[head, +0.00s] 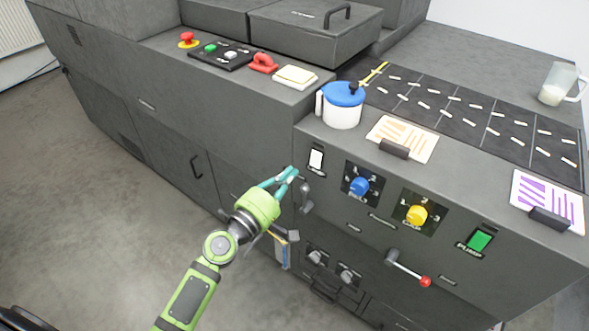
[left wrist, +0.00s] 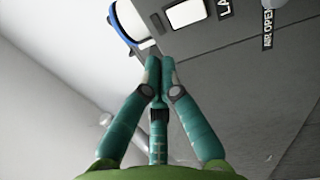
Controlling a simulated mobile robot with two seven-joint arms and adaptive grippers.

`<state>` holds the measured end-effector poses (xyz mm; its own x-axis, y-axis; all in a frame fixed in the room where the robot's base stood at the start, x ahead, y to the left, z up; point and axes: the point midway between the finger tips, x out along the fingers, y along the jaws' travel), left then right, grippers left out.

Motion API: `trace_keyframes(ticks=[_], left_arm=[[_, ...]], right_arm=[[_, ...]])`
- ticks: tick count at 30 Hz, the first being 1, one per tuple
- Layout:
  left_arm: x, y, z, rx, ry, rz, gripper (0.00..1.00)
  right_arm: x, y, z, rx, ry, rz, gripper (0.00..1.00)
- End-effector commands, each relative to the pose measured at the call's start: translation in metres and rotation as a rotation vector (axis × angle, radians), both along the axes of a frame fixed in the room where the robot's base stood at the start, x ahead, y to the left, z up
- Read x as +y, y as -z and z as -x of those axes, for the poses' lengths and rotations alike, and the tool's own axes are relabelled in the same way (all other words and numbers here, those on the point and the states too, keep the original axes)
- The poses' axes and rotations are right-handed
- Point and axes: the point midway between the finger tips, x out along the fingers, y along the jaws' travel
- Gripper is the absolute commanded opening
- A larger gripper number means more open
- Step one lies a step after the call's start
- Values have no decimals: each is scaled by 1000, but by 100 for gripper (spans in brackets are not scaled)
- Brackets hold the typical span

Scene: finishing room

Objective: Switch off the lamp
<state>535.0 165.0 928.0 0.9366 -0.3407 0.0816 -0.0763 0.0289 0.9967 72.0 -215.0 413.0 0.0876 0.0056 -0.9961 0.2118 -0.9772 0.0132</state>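The lamp switch (head: 316,159) is a white rocker in a black frame at the left end of the machine's front panel. In the left wrist view the white rocker (left wrist: 186,13) is beside a label that starts with "LA". My left gripper (head: 292,171) is just left of and slightly below the switch in the head view. Its teal fingertips (left wrist: 160,62) are together, with nothing seen between them. I cannot tell whether they touch the panel. No lamp is seen. My right gripper is out of view.
Right of the switch are a blue knob (head: 359,186), a yellow knob (head: 416,215) and a green switch (head: 480,240). A red-tipped lever (head: 408,268) sticks out below. A blue-lidded white pot (head: 343,106) stands above the switch. A glass jug (head: 559,85) is far right.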

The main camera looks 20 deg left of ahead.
Motion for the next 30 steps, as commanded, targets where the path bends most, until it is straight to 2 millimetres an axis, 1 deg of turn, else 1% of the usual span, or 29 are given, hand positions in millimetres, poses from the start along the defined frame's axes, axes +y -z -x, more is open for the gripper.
trace_keyframes(ticks=[1,3,5,7,10,12,14,17,24,30], left_arm=[[4,0,13,1,3,-2,0],[9,-1,27,0,2,0,0],[13,-3,37,-2,3,-2,0],[16,-4,47,0,3,0,0],[20,-6,57,-1,2,-1,0],[22,-7,61,-2,2,1,0],[22,-7,63,-2,2,1,0],[23,-8,64,-3,2,2,0],[22,-8,63,-3,2,2,0],[23,-8,63,-1,1,0,0]], right_arm=[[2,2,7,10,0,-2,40],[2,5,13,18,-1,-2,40],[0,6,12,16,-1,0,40],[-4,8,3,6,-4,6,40],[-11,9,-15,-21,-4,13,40],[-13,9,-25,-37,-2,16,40],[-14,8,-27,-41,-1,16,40],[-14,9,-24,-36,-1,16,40],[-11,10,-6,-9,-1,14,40],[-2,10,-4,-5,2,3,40]])
